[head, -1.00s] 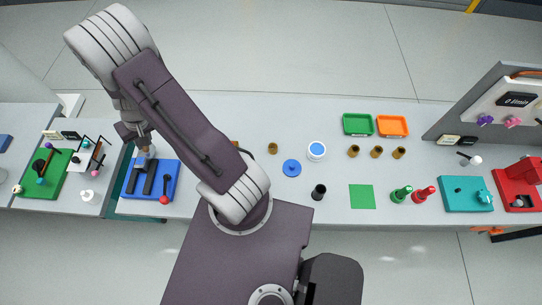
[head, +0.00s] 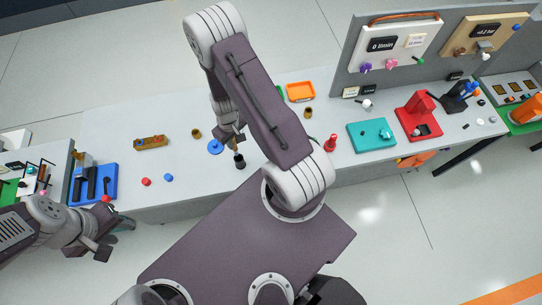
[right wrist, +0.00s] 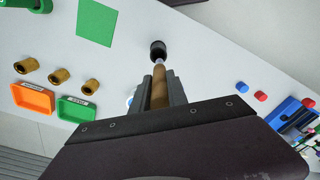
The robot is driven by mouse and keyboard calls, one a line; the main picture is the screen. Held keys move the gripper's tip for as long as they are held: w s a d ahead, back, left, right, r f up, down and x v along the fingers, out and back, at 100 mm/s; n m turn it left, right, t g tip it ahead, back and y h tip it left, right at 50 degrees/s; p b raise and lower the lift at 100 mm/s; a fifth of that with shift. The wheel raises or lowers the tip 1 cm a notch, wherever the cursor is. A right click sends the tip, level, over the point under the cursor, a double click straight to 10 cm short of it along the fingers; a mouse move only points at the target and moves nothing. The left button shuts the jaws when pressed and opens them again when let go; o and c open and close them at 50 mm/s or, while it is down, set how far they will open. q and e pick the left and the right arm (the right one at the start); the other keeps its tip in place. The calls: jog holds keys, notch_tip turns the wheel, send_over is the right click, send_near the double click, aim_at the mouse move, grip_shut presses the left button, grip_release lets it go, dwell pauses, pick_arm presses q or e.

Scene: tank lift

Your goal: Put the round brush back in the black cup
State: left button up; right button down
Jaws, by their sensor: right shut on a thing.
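My right gripper (head: 230,137) is above the table, just beyond the black cup (head: 240,161). In the right wrist view the gripper (right wrist: 159,80) is shut on the wooden handle of the round brush (right wrist: 159,90). The brush's metal ferrule points at the black cup (right wrist: 158,46) and overlaps its near rim. I cannot tell whether the tip is inside the cup or above it; the bristles are hidden. The cup stands upright. My left gripper (head: 97,248) hangs at the lower left, away from the cup; its jaw opening is unclear.
A blue disc (head: 215,146) lies close to the cup and my right gripper. A brown cup (head: 196,133), a wooden block (head: 150,143) and a red piece (head: 146,182) are further left. The green square (right wrist: 97,22) lies near the cup. The table left of the cup is mostly clear.

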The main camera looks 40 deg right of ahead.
aim_at(237, 154)
jog(key=shift+s+d, duration=0.25)
jog(key=shift+s, duration=0.2)
jog(key=f+b, duration=0.1)
jog(key=f, duration=0.1)
jog(key=f+b, duration=0.2)
jog(key=w+f+b, duration=0.1)
jog(key=f+b, duration=0.1)
jog(key=shift+a+f, duration=0.35)
jog(key=shift+a, duration=0.05)
jog(key=shift+s+d, duration=0.1)
jog(key=shift+d, duration=0.15)
notch_tip(237, 154, down, 4)
jog(key=b, duration=0.4)
jog(key=shift+s+r, duration=0.1)
jog(key=shift+a+r, duration=0.15)
jog(key=shift+a, duration=0.05)
jog(key=shift+d+f, duration=0.1)
jog(key=shift+f, duration=0.1)
jog(key=c, duration=1.3)
grip_release()
jog(key=shift+r, duration=0.1)
